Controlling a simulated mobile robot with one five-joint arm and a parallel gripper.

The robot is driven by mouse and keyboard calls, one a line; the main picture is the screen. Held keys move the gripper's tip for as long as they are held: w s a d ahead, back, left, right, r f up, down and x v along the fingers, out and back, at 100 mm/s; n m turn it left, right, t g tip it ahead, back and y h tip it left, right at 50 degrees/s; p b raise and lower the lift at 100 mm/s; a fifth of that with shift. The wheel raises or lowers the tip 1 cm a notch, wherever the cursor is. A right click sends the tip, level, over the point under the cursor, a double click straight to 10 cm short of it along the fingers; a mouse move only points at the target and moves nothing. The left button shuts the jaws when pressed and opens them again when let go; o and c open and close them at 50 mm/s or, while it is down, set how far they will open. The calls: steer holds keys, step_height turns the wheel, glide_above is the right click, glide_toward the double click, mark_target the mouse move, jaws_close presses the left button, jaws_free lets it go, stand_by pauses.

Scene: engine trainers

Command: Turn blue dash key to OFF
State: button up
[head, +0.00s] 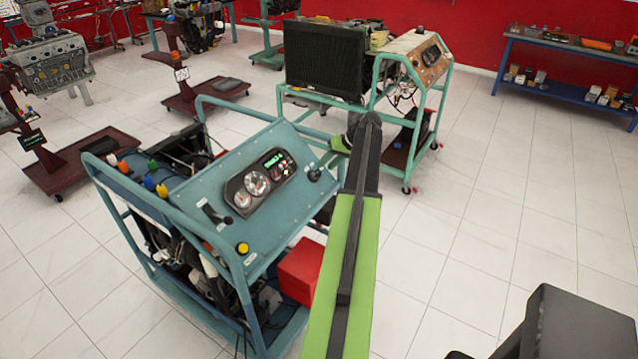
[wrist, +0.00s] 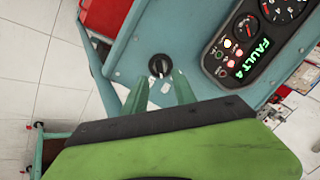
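The blue dash (head: 290,138) tops an engine trainer in the head view. Its black key knob (head: 314,174) sits near the panel's right edge. In the wrist view the round black key (wrist: 160,65) has a lighter bar across its face, with small white marks beside it. My gripper (wrist: 159,82) is open, its two green fingers pointing at the key, with tips just below it in the picture. I see no clear contact. In the head view my gripper (head: 328,162) is small and partly hidden by my arm.
A black lever (head: 214,213) and a yellow button (head: 242,248) are on the dash's left part. A teal tube frame surrounds the trainer. A red box (head: 300,270) sits low inside it. Another trainer with a radiator (head: 325,60) stands behind. White floor is open at right.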

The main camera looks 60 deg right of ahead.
mark_target(320, 171)
steer(key=b+x, duration=0.3)
steer(key=x, duration=0.2)
steer(key=shift+w+f, duration=0.2)
steer(key=shift+f, duration=0.1)
steer(key=shift+r, duration=0.1)
steer(key=shift+c, duration=0.4)
jaws_close()
